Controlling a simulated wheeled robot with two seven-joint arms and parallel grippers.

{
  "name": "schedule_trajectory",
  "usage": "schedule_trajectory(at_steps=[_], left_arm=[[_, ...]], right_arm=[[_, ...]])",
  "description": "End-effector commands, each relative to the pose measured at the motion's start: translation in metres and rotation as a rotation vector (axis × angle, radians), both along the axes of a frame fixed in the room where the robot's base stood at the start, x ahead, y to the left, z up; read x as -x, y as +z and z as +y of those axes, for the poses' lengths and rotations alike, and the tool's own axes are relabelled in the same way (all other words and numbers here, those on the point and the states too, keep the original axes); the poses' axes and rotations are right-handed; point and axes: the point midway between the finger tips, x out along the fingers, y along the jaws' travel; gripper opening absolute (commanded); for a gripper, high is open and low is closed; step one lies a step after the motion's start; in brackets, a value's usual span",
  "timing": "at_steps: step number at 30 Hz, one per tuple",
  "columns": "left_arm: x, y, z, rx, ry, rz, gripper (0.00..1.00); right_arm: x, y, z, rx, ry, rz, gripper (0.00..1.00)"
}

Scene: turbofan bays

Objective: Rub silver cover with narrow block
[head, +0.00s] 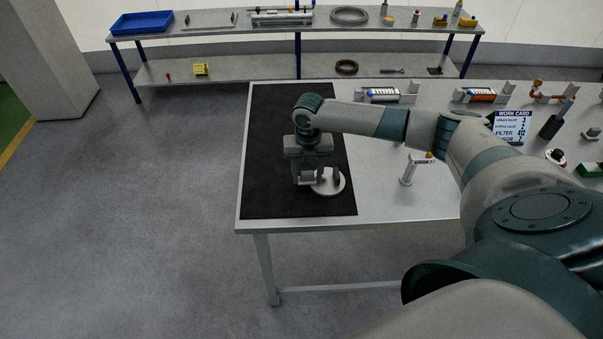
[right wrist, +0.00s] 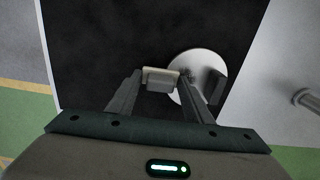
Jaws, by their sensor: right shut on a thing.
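The silver cover (head: 331,188) is a round pale disc with an upright dark grip, lying on the black mat (head: 290,120). It also shows in the right wrist view (right wrist: 185,99), partly behind a finger. My right gripper (head: 306,176) points down at the cover's left side. In the right wrist view, my right gripper (right wrist: 161,80) is shut on the narrow block (right wrist: 161,77), a small pale grey piece. The block is at the cover's left edge; whether it touches the cover I cannot tell. My left gripper is not in view.
The grey table (head: 390,200) has bare room right of the mat. A small post (head: 408,172) stands there. A shelf bench (head: 230,68) with a blue tray (head: 141,22) stands behind.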

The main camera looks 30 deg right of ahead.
Motion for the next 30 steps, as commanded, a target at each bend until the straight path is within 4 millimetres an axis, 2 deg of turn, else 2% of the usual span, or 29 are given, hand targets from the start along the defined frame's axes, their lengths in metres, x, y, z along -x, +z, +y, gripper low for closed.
schedule_trajectory(at_steps=[5,17,30], left_arm=[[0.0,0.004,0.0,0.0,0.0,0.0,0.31],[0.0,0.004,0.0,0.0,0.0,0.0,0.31],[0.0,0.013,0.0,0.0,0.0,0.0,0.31]], right_arm=[[0.005,0.0,-0.008,0.002,-0.002,0.004,0.28],[0.005,0.0,-0.009,0.001,-0.001,0.003,0.28],[0.017,0.0,-0.033,0.002,-0.002,0.004,0.28]])
